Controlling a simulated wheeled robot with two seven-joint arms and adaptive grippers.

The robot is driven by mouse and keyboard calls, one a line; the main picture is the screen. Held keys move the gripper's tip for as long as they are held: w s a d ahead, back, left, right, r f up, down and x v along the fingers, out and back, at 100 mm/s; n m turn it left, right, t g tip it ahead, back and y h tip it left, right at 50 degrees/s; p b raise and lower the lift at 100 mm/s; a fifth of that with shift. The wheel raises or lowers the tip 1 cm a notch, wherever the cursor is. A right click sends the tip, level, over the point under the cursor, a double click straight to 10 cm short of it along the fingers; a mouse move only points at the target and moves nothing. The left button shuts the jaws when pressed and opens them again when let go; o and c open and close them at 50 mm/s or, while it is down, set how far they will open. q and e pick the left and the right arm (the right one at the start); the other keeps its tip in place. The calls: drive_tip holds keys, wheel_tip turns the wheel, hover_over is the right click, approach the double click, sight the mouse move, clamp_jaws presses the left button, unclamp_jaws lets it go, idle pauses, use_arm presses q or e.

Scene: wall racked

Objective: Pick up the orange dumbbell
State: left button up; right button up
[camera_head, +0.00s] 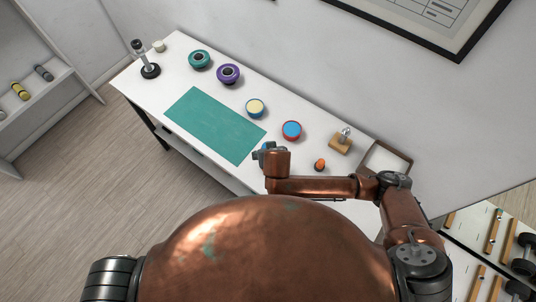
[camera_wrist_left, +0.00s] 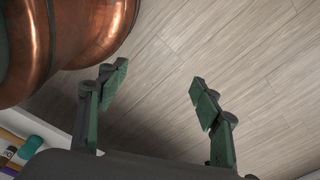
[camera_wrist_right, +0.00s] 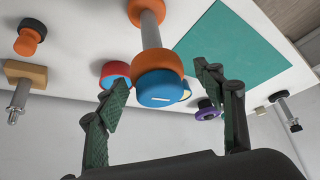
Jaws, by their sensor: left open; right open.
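The orange dumbbell (camera_wrist_right: 158,62) shows in the right wrist view. It has orange ends, a grey bar and a blue cap on its near end, and it appears to stand upright on the white table. My right gripper (camera_wrist_right: 162,92) is open, with the blue-capped end showing between its two fingers; I cannot tell how deep it sits, and no contact shows. My left gripper (camera_wrist_left: 152,85) is open and empty above the wooden floor.
On the white table are a green mat (camera_head: 215,125), a red-and-blue disc (camera_head: 291,131), a yellow-topped disc (camera_head: 255,107), a small orange piece (camera_head: 320,165) and a wooden block with metal fitting (camera_head: 340,144). Purple and teal discs and a grey dumbbell (camera_head: 144,60) stand farther left. The wall is behind.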

drive_tip(key=shift+o, duration=0.9)
drive_tip(key=shift+s+d+f+p, duration=0.15)
drive_tip(key=shift+f+p, duration=0.25)
drive_tip(key=shift+f, duration=0.15)
drive_tip(key=x, duration=0.3)
drive_tip(key=shift+w+d, duration=0.1)
drive_tip(key=shift+w, duration=0.2)
drive_tip(key=shift+w+f, duration=0.15)
drive_tip(key=shift+f, duration=0.05)
drive_tip(key=shift+r, duration=0.1)
drive_tip(key=shift+c, duration=0.4)
drive_tip(key=shift+w, duration=0.1)
drive_tip(key=c, duration=0.5)
drive_tip(key=shift+c, duration=0.7)
drive_tip(key=c, duration=1)
clamp_jaws()
drive_tip(key=shift+r, duration=0.1)
use_arm(q)
drive_tip(key=shift+s+a+r, duration=0.1)
drive_tip(key=shift+s+r, duration=0.5)
drive_tip(key=shift+s, duration=0.2)
use_arm(e)
drive_tip(key=shift+r, duration=0.1)
